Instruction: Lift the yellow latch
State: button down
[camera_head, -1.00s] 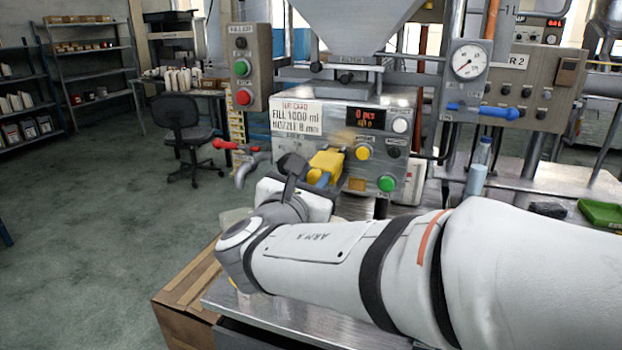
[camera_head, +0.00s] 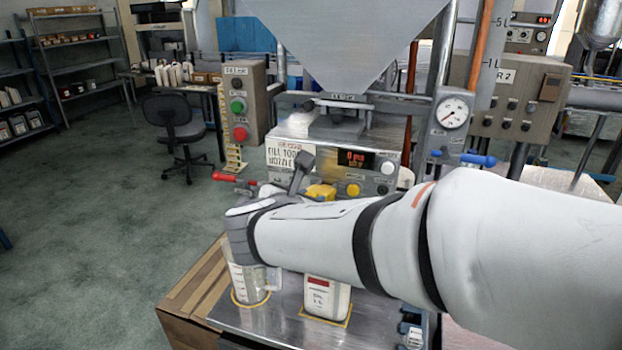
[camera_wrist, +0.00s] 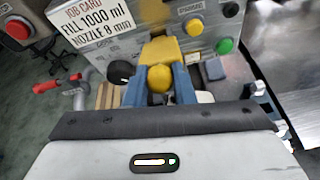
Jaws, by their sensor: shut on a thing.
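The yellow latch (camera_wrist: 163,48) is on the front of the metal filler box and ends in a round yellow knob. In the wrist view, my gripper (camera_wrist: 159,80) has its blue fingers on both sides of the knob, shut on it. In the head view, only the top of the yellow latch (camera_head: 320,192) shows above my arm. My fingers are hidden there. The latch's exact angle is hard to tell.
A measuring jug (camera_head: 248,283) and a white container with a red label (camera_head: 327,298) stand on the metal bench below my arm. A red-handled valve (camera_head: 224,177) is left of the latch. Coloured buttons, including a green one (camera_wrist: 224,46), are right of it.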

jog(key=r+p, duration=0.1)
jog(key=p, duration=0.1)
jog(key=w+r+g+p, duration=0.1)
jog(key=r+p, duration=0.1)
jog(key=shift+d+g, duration=0.2)
jog(key=shift+g, duration=0.1)
jog(key=shift+w+r+p, duration=0.25)
jog(key=shift+r+p, duration=0.1)
jog(key=shift+p, duration=0.2)
jog(key=w+r+p, duration=0.1)
jog(key=w, duration=0.1)
jog(key=w+d+r+p, duration=0.1)
jog(key=w, duration=0.1)
jog(key=w+r+p, duration=0.1)
jog(key=r, duration=0.1)
jog(key=shift+w+d+r, duration=0.1)
jog(key=shift+w+d, duration=0.3)
jog(key=shift+w+d+r, duration=0.2)
jog(key=shift+w, duration=0.45)
jog(key=shift+w+d+r, duration=0.15)
jog(key=shift+w, duration=0.5)
jog(key=c, duration=1.6)
grip_release()
jog(key=shift+c, duration=0.2)
jog(key=o, duration=0.4)
jog(key=shift+f, duration=0.15)
jog(key=shift+s, duration=0.1)
